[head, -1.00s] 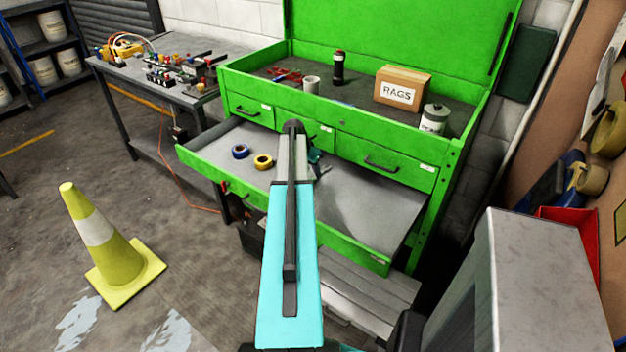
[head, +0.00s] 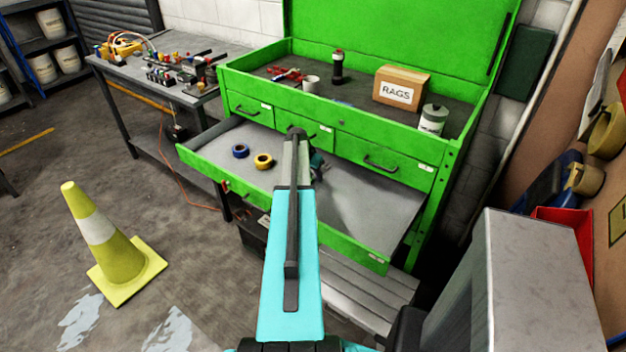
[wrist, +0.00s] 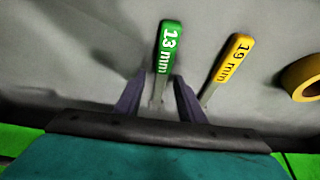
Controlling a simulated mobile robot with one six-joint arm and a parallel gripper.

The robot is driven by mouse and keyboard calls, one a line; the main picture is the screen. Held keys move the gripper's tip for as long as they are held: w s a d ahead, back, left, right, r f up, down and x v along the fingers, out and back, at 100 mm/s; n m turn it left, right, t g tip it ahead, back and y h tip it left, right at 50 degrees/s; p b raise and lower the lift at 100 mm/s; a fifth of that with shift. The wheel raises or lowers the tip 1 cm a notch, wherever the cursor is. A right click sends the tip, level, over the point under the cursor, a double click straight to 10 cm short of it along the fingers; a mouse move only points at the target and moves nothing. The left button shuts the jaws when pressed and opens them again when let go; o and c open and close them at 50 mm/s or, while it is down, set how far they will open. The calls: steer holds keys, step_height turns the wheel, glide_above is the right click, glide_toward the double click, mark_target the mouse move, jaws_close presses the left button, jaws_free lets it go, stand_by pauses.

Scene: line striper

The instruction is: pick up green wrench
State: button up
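The green wrench (wrist: 167,48), marked 13 mm, lies in the open drawer with its handle pointing away in the wrist view. My gripper (wrist: 158,82) is open, with one dark finger on each side of the wrench's grey shaft. I cannot tell whether either finger touches it. A yellow wrench (wrist: 230,62), marked 19 mm, lies just right of the right finger. In the head view my gripper (head: 317,168) is low over the drawer, partly behind my arm. The green wrench cannot be made out there.
The green drawer (head: 370,205) is pulled out under the chest. A yellow tape roll (head: 263,161) and a blue one (head: 240,151) lie in it. The drawer's right part is bare. A rags box (head: 402,88) stands on the chest top.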

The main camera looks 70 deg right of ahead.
mark_target(314, 182)
steer(key=c, duration=0.9)
jaws_close()
steer(key=shift+r+b, duration=0.45)
steer(key=shift+r, duration=0.25)
steer(key=shift+s+a+r+b, duration=0.2)
steer(key=shift+r+b, duration=0.1)
steer(key=shift+r, duration=0.2)
steer(key=shift+s+a+r+b, duration=0.15)
steer(key=shift+r+b, duration=0.15)
steer(key=shift+r, duration=0.2)
steer(key=s+a+b, duration=0.1)
steer(key=s+a, duration=0.1)
steer(key=s, duration=0.3)
steer(key=s+a+b, duration=0.1)
steer(key=s+a, duration=0.2)
steer(key=s, duration=0.2)
steer(key=s+a+b, duration=0.2)
steer(key=s+a, duration=0.1)
steer(key=s, duration=0.1)
steer(key=shift+s+a, duration=0.25)
steer(key=shift+s, duration=0.15)
